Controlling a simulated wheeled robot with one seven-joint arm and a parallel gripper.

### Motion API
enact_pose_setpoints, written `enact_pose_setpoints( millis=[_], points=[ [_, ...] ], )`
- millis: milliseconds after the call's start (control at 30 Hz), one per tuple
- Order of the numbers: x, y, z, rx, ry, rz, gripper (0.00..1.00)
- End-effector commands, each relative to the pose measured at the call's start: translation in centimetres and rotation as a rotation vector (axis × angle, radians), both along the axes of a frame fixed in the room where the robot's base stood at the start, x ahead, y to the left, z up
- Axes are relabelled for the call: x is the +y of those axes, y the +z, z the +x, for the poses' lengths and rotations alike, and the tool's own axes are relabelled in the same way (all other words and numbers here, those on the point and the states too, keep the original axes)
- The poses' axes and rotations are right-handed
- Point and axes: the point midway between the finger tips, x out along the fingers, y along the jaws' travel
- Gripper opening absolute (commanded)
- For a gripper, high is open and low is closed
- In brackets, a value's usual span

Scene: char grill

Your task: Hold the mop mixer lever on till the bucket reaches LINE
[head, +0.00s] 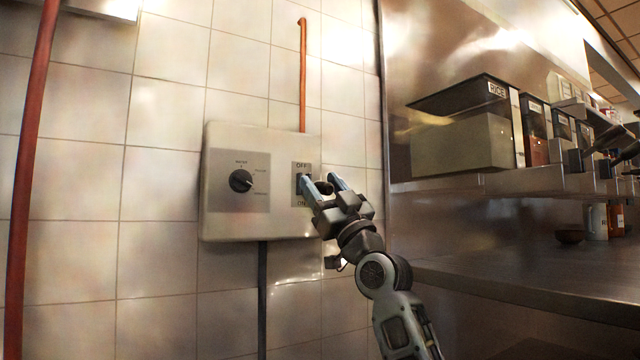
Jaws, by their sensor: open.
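A pale wall-mounted control box (222,225) hangs on the tiled wall. Its left panel has a black rotary knob (240,181) with small lettering around it. Its right panel (301,167) is marked OFF above and ON below; the dark switch lever there is mostly hidden by my gripper. My gripper (322,183) is open, with blue-grey fingertips. The left fingertip is over the right panel, at or very near the lever; I cannot tell whether it touches. The lever's position is unclear. No bucket and no LINE mark show in this view.
A red pipe (303,75) runs above the box and a thicker one (30,160) stands at the left. A dark conduit (262,300) drops below the box. At the right are a steel counter (500,275) and a shelf holding a RICE bin (465,140) and several other containers.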

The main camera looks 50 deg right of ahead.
Motion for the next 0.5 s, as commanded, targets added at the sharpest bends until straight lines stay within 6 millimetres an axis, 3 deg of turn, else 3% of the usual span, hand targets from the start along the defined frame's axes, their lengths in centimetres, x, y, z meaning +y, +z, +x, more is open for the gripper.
enact_pose_setpoints(
  millis=[300,500],
  points=[
    [0.3,-3.8,-3.6,0.002,-0.001,0.002,0.53],
    [0.5,-4.6,-4.5,0.001,0.0,0.0,0.53]
  ],
)
